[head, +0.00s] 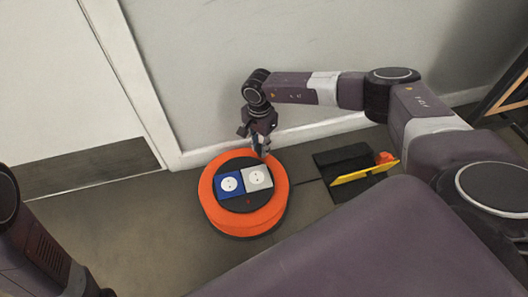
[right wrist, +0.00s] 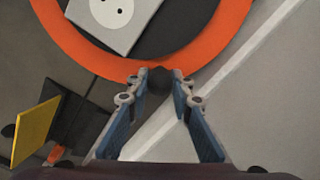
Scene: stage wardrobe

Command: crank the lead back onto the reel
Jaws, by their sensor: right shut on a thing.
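The reel (head: 278,208) is a round orange drum lying flat on the floor, with a dark centre plate carrying a blue socket (head: 229,184) and a pale grey socket (head: 257,178). My right gripper (head: 263,153) reaches down at the reel's far edge. In the right wrist view its fingertips (right wrist: 160,76) close around a small dark knob (right wrist: 160,82) beside the orange rim (right wrist: 100,62); I take it for the crank knob. A thin dark line, perhaps the lead, runs from the reel's right side across the floor. My left gripper is out of view; only part of my left arm shows.
A black item (head: 342,160) with a yellow panel (head: 366,172) and an orange part (head: 385,157) lies right of the reel. The wall and its white skirting (head: 210,157) stand close behind, with a pale door (head: 70,80) at left. Floor left of the reel is clear.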

